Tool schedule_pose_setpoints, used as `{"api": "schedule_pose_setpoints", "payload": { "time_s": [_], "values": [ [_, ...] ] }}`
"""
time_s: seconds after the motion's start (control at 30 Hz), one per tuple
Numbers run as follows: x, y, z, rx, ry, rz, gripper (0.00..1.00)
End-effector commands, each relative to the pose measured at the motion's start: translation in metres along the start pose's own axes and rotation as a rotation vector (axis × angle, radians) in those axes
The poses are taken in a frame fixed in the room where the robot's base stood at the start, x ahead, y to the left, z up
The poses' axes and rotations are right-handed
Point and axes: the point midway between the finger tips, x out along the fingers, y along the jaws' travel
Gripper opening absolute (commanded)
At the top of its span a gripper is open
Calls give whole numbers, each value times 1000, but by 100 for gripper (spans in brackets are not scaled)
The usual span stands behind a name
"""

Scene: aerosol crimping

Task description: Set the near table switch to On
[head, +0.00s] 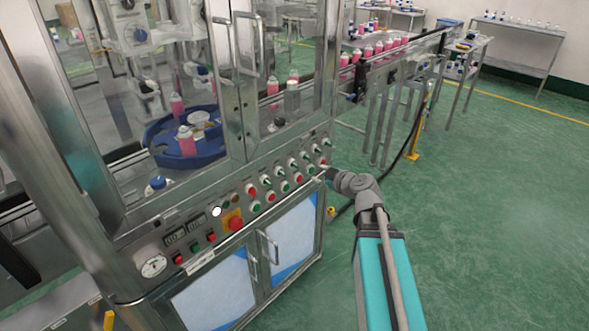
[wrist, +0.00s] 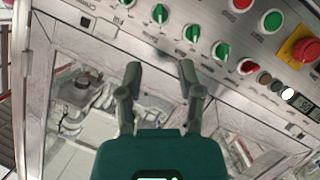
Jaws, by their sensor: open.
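The sloped control panel (head: 215,225) of the machine carries a row of green-handled selector switches (head: 293,163). In the wrist view several of these switches show: one at the upper left (wrist: 159,14), one in the middle (wrist: 192,33) and one to its right (wrist: 221,50). The labels are too small to read, so I cannot tell which is the near table switch. My gripper (wrist: 160,70) is open and empty, its fingertips apart from the switches in the wrist view. In the head view my gripper (head: 324,174) is at the panel's right end, its fingers hard to make out.
Red and green buttons (head: 284,187) line the panel below the switches. A red emergency stop (head: 235,224) on a yellow plate sits farther left. Glass doors (head: 245,80) with handles stand above, cabinet doors (head: 290,245) below. Green floor (head: 480,220) is clear on the right.

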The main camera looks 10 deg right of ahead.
Motion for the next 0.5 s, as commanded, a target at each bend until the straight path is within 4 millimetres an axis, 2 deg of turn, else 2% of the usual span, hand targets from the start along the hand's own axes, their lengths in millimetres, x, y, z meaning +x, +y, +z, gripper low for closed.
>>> {"api": "schedule_pose_setpoints", "payload": {
  "time_s": [0.33, 0.5],
  "values": [
    [1, -1, 0, 0, 0, -2, 47],
    [8, -1, 0, 0, 1, -4, 47]
  ]
}}
